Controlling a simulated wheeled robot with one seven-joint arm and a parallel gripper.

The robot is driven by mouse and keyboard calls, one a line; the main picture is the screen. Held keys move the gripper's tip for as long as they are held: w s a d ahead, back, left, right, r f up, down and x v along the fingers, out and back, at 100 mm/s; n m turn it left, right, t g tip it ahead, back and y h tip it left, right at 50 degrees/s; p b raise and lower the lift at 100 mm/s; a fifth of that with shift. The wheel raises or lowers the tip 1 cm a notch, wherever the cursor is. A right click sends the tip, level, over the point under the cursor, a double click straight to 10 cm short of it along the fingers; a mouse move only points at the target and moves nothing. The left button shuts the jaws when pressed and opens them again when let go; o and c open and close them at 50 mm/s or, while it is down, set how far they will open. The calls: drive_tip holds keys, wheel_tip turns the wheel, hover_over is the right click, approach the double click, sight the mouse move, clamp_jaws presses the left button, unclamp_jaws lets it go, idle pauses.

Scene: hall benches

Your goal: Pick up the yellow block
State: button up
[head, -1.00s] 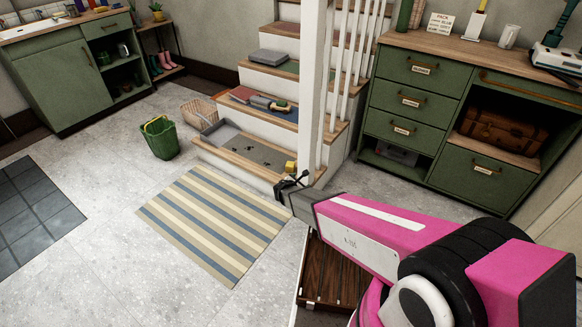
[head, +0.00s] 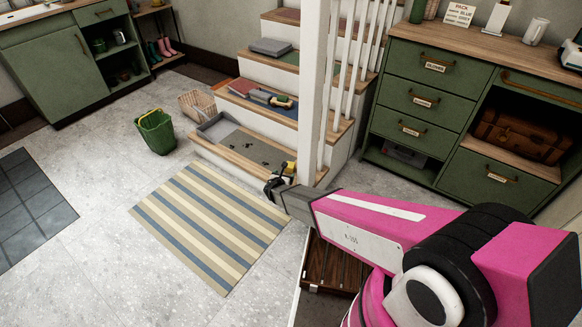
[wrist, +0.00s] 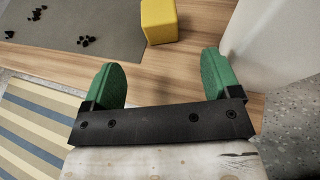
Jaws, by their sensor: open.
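The yellow block (wrist: 159,21) sits on the lowest wooden stair step, at the right edge of the grey mat. In the head view the yellow block (head: 290,167) shows just behind my gripper, beside the white newel post. My gripper (wrist: 163,82) is open and empty, its two green fingers apart. The block lies ahead of the fingertips, roughly between them in the picture, and is not held. In the head view my gripper (head: 276,183) is at the front edge of the bottom step; its fingers are small and partly hidden there.
The white newel post (head: 312,90) stands close to the right of the block. A striped rug (head: 212,222) lies before the stairs. A green bucket (head: 156,132) and a wicker basket (head: 196,104) stand left.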

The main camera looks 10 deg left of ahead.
sight(289, 167)
drive_tip(key=x, duration=0.4)
drive_tip(key=shift+r+x, duration=0.25)
drive_tip(key=shift+x, duration=1.2)
drive_tip(key=shift+r+x, duration=0.2)
drive_tip(key=shift+x, duration=1.25)
drive_tip(key=shift+w, duration=0.2)
drive_tip(key=shift+c, duration=0.3)
drive_tip(key=c, duration=1)
